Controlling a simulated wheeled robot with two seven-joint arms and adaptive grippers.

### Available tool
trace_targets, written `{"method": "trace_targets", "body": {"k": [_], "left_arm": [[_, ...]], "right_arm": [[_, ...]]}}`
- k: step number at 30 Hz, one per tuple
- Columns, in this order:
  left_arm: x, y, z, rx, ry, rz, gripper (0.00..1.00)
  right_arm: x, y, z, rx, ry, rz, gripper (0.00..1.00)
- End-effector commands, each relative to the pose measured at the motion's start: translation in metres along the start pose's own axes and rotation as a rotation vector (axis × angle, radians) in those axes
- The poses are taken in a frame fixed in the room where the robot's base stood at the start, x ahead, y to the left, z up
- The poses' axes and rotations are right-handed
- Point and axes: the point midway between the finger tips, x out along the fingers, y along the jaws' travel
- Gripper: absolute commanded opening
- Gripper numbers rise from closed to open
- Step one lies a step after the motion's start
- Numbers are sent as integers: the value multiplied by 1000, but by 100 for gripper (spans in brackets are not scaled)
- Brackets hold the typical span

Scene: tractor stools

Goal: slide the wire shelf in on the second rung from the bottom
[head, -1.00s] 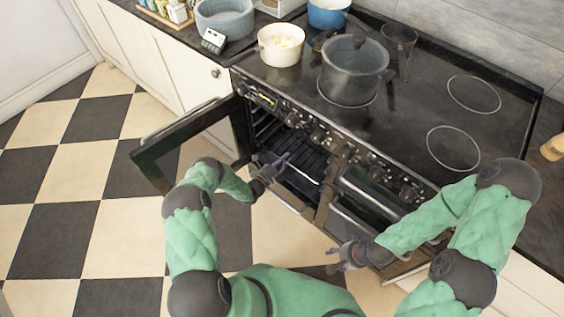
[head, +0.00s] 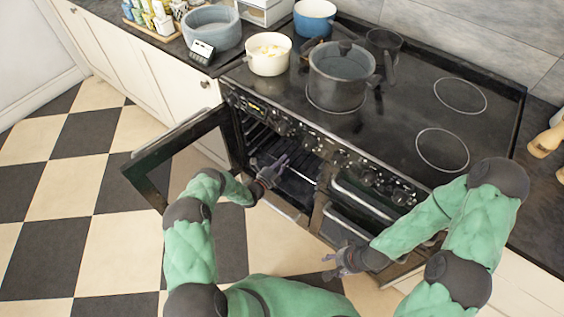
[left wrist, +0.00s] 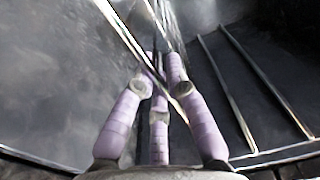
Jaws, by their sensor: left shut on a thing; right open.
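The open oven compartment (head: 262,143) is at the left of the range, with thin side rungs on its left wall. My left gripper (head: 272,168) is at its mouth, shut on a thin bar of the wire shelf. In the left wrist view the purple fingers (left wrist: 160,65) close around shiny wire, and further bars of the wire shelf (left wrist: 240,115) run beside them. Most of the shelf is dark or hidden in the head view, and I cannot tell which rung it is on. My right gripper (head: 342,262) is open and empty, low in front of the range.
The oven door (head: 180,150) stands open to the left. Further right is another oven door (head: 350,225), near my right arm. A grey pot (head: 338,88) and a cream pot (head: 268,58) sit on the black hob (head: 405,120). The checkered floor at left is clear.

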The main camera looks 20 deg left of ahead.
Motion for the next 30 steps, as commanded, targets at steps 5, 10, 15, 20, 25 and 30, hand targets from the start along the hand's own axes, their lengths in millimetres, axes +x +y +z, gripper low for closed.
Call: {"method": "trace_targets", "body": {"k": [5, 10, 15, 20, 25, 30], "left_arm": [[1, -2, 1, 3, 0, -6, 0], [1, -1, 1, 3, 0, -5, 0], [1, 1, 1, 3, 0, -5, 0], [1, 2, 2, 3, -1, -6, 0], [1, 3, 2, 3, -1, -5, 42], [0, 4, 1, 2, 0, -3, 42]], "right_arm": [[0, 0, 0, 0, 0, 0, 51], [0, 0, 0, 0, 0, 0, 51], [0, 0, 0, 0, 0, 0, 51], [0, 0, 0, 0, 0, 0, 51], [0, 0, 0, 0, 0, 0, 51], [0, 0, 0, 0, 0, 0, 51]]}}
